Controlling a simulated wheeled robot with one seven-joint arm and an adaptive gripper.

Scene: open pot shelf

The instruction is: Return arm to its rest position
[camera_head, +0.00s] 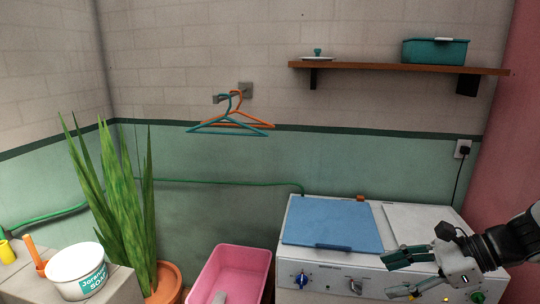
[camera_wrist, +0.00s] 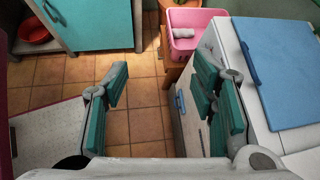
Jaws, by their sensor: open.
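My gripper (camera_head: 398,272) is at the lower right of the head view, in front of the white washing machine (camera_head: 322,272) near its right side. Its teal-padded fingers are spread apart with nothing between them. In the wrist view my gripper (camera_wrist: 160,95) is also open and empty, with the tiled floor (camera_wrist: 146,122) showing between the fingers. The right finger overlaps the front of the washing machine in that view; I cannot tell whether they touch.
A blue lid (camera_head: 332,224) lies on the machine. A pink tub (camera_head: 232,274) stands to its left, then a potted plant (camera_head: 122,200) and a white soap bucket (camera_head: 76,270). A wooden shelf (camera_head: 390,68) holds a teal box (camera_head: 434,52). A teal cabinet (camera_wrist: 98,24) shows in the wrist view.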

